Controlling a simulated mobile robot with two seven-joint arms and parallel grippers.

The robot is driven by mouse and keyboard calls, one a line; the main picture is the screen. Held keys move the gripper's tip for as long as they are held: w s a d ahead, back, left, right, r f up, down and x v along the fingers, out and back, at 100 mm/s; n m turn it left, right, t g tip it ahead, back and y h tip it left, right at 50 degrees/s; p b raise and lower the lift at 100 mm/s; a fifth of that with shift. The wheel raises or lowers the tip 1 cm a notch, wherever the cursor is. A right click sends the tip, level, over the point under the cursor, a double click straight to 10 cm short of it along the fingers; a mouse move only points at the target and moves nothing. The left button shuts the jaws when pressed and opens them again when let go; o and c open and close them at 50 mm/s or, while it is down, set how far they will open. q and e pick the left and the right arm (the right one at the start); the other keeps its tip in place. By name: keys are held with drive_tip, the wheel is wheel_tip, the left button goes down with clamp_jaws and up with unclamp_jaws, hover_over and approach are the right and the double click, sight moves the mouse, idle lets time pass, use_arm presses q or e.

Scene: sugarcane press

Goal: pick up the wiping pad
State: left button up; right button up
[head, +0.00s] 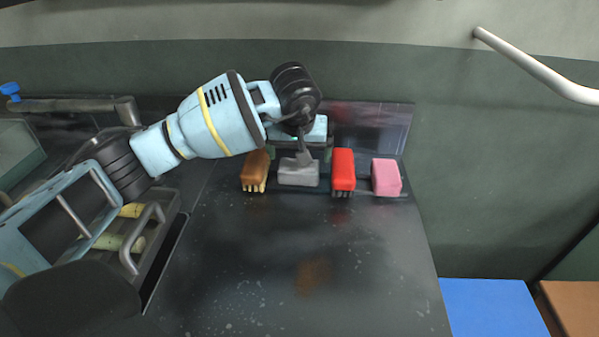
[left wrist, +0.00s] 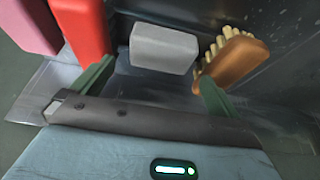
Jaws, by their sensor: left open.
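A light grey rounded block (head: 298,175), which looks like the wiping pad, sits near the back of the dark counter, between a brown brush (head: 255,171) and a red brush (head: 343,170). A pink block (head: 386,177) sits at the right end of this row. My left gripper (head: 300,152) is open, just behind and above the grey block. In the left wrist view, the grey block (left wrist: 164,48) lies just ahead of the two green fingers (left wrist: 156,69), between their lines. The gripper holds nothing. My right gripper is not in view.
The brown brush (left wrist: 233,58) and red brush (left wrist: 80,28) stand close to the finger sides in the left wrist view. The counter (head: 300,265) is clear in front of the row. A metal tray with a handle (head: 140,240) and yellowish pieces is at left.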

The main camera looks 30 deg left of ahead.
sight(299, 167)
use_arm(q)
drive_tip(key=shift+x, duration=3.6)
drive_tip(key=shift+s+a, duration=0.1)
drive_tip(key=shift+a, duration=0.05)
drive_tip(key=c, duration=0.8)
drive_tip(key=shift+r, duration=0.1)
wheel_tip(299, 167, up, 10)
drive_tip(key=shift+f, duration=0.1)
